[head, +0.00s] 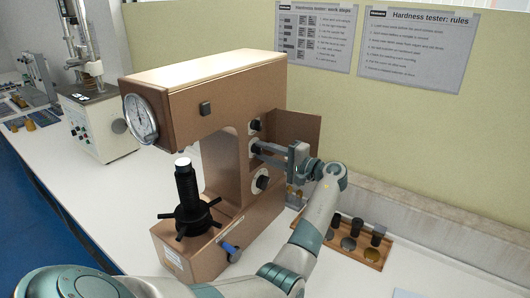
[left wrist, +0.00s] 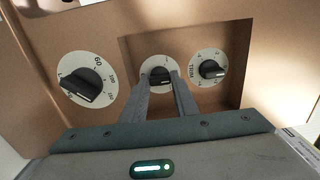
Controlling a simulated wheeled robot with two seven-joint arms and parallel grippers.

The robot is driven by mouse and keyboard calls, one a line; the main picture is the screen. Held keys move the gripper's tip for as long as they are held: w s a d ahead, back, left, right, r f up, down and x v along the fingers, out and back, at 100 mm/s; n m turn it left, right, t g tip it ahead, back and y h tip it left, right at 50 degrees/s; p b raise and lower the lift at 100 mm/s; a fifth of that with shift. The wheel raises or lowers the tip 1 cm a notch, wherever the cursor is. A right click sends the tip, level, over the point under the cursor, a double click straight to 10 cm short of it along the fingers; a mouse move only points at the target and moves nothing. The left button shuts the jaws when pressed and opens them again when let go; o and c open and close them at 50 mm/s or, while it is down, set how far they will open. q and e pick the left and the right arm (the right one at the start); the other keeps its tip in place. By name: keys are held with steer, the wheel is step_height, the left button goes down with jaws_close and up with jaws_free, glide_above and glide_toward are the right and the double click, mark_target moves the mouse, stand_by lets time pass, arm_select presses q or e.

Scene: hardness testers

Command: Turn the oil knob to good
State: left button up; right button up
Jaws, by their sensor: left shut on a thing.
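The brown hardness tester (head: 200,85) stands on the white bench with a column of three black knobs on its side. My left gripper (head: 259,149) is shut on the middle knob, which shows between its fingers in the left wrist view (left wrist: 160,77). That knob has a pale round dial; its label is hidden or too small to read. My left gripper also shows in the left wrist view (left wrist: 161,84). The upper knob (head: 255,125) appears at right in the wrist view, marked TRIM (left wrist: 210,70). The larger lower knob (head: 262,180) has numbers on its dial. My right gripper is out of view.
A small open panel (head: 297,128) stands out behind the knobs, close to my gripper. A wooden tray (head: 365,253) with dark cylinders lies at the right. A black spindle with a spoked handwheel (head: 190,214) and a blue-handled lever (head: 230,249) are in front. Other testers stand at far left.

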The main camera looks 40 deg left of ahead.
arm_select(q)
steer(key=o, duration=1.1)
steer(key=shift+c, duration=0.2)
steer(key=shift+w, duration=0.1)
steer(key=shift+d, duration=0.15)
arm_select(e)
steer(key=shift+f, duration=0.1)
step_height(320, 180, down, 4)
steer(key=b, duration=0.5)
arm_select(q)
steer(key=w+d+b, duration=0.1)
steer(key=w+d, duration=0.1)
steer(key=d, duration=1.5)
steer(key=shift+b, duration=0.3)
arm_select(e)
steer(key=w+a+t, duration=0.2)
steer(key=w+a, duration=0.1)
steer(key=w, duration=0.6)
steer(key=shift+a+r+t+y, duration=0.2)
steer(key=shift+a+t+y, duration=0.1)
steer(key=shift+a+y, duration=0.1)
arm_select(q)
steer(key=shift+s+f, duration=0.1)
